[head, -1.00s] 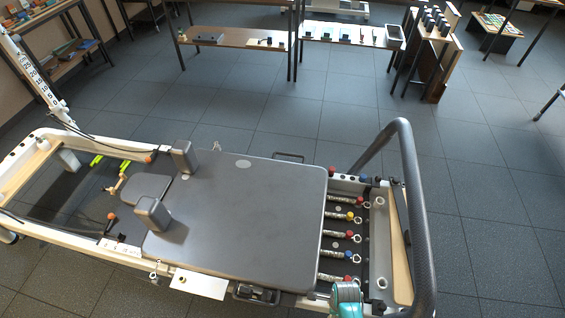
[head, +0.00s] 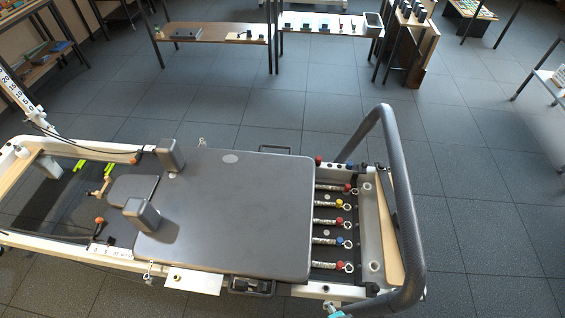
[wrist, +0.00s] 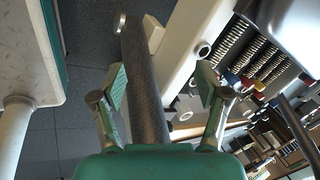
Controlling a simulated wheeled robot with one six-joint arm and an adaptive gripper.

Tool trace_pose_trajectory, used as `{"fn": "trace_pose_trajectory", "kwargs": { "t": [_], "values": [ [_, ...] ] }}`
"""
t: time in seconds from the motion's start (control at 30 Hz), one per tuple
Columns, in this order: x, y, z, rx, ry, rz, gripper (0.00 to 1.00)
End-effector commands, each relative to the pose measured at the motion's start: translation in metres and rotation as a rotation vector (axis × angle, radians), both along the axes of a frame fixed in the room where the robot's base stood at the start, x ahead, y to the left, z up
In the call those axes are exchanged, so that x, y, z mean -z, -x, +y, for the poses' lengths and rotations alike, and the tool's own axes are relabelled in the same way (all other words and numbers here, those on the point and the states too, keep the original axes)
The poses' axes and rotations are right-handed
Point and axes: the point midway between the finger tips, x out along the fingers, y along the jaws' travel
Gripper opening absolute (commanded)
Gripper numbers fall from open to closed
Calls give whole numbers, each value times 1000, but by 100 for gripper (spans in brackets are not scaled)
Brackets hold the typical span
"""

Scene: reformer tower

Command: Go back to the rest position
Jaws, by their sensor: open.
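My gripper (wrist: 160,88) shows in the wrist view with its two fingers spread apart and green pads facing each other. It is open, and I see nothing held between the pads. The dark curved bar (wrist: 143,75) of the reformer shows behind the gap between the fingers; I cannot tell how far away it is. In the head view, only a small teal bit of my arm shows at the bottom edge, below the reformer's near rail. The gripper's fingers cannot be made out there.
The reformer fills the lower middle, with its grey carriage (head: 235,210), springs (head: 330,222) and curved bar (head: 402,190). A white card (head: 193,281) sits at its near side. Tables (head: 215,32) and a wooden rack (head: 415,50) stand at the back. Floor (head: 480,210) at right is clear.

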Motion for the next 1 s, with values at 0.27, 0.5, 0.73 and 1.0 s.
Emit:
{"fn": "trace_pose_trajectory", "kwargs": {
  "t": [0.27, 0.5, 0.73, 1.0],
  "values": [
    [-77, 52, 0, -303, 160, -248, 75],
    [-170, 85, 0, -535, 364, -455, 75],
    [-277, 111, 0, -722, 609, -631, 75],
    [-390, 127, 0, -860, 887, -770, 75]
  ]
}}
